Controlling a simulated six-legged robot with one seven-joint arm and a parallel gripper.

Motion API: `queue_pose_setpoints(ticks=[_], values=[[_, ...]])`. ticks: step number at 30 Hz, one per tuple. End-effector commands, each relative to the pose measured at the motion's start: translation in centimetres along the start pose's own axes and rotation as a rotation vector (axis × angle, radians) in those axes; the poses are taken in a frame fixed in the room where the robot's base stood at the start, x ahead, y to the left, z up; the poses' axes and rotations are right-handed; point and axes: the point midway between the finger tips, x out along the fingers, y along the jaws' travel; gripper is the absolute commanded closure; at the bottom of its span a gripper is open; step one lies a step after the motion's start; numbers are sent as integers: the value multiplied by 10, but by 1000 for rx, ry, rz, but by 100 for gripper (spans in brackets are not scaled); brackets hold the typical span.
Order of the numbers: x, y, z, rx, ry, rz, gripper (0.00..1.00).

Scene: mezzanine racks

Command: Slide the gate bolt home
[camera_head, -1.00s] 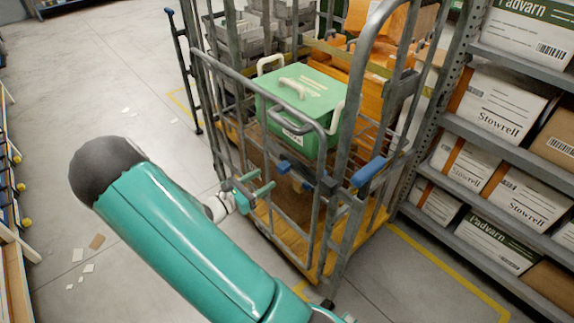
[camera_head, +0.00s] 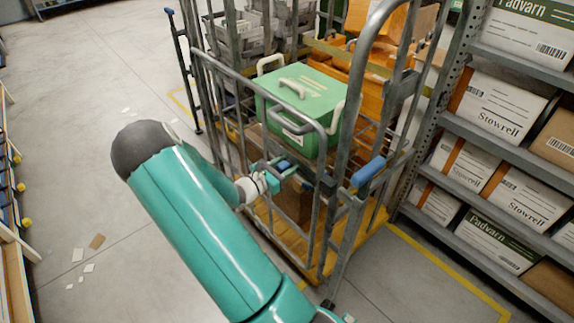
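The gate (camera_head: 250,82) is the grey tubular side of a wheeled roll cage, standing in front of me in the head view. A small blue part (camera_head: 283,164), which looks like the bolt's handle, shows at the gate's middle height. My gripper (camera_head: 280,176), with teal fingers, is right at this blue part, and the fingers overlap it in the picture. Whether they touch it or grip it I cannot tell. A larger blue piece (camera_head: 368,172) sits on the cage frame to the right. The bolt's rod and its socket are not clear behind my gripper and the bars.
A green lidded box (camera_head: 312,95) and orange crates (camera_head: 350,75) stand inside the cage. A rack with cartons (camera_head: 500,105) stands close on the right. Paper scraps (camera_head: 78,255) lie on the floor at left. The floor left of the cage (camera_head: 90,120) is mostly clear.

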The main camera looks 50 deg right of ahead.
Motion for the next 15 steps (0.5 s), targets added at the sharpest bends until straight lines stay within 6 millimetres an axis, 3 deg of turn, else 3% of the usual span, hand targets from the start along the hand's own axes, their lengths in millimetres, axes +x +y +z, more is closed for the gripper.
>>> queue_pose_setpoints(ticks=[1,6,11,15], values=[[0,0,0,0,0,0,67],[0,0,0,0,0,0,100],[0,-3,0,-1,0,0,100],[0,-23,-1,-4,0,0,100]])
